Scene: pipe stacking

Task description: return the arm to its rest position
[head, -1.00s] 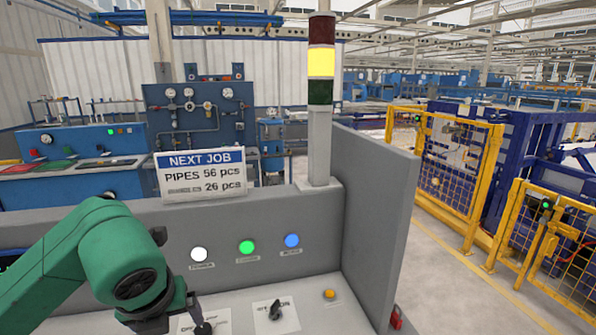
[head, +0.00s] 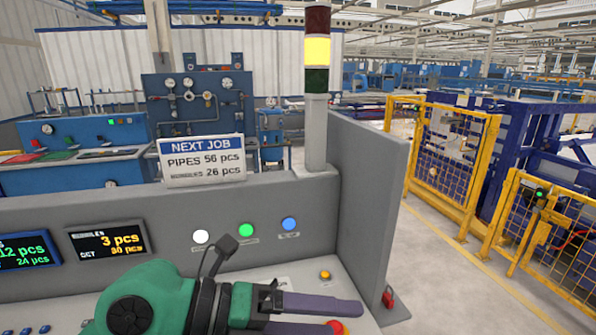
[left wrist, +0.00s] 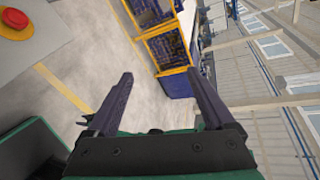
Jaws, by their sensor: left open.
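My left arm (head: 150,300) is green and lies low across the front of the head view. My left gripper (head: 350,316) points right, with its dark fingers apart and nothing between them, above the right part of the control desk. In the left wrist view the two fingers (left wrist: 158,76) are spread, with open floor behind them. A red emergency button (head: 338,327) shows partly behind the fingers; a red button on a yellow base (left wrist: 15,22) also shows in the left wrist view. My right gripper is not in view.
The grey console (head: 110,205) carries white, green and blue lamps, two displays (head: 107,239) and a yellow button (head: 325,275). A grey side panel (head: 370,190) rises at its right. A signal tower (head: 317,90) is lit yellow. Yellow fences (head: 450,160) stand beyond clear floor at right.

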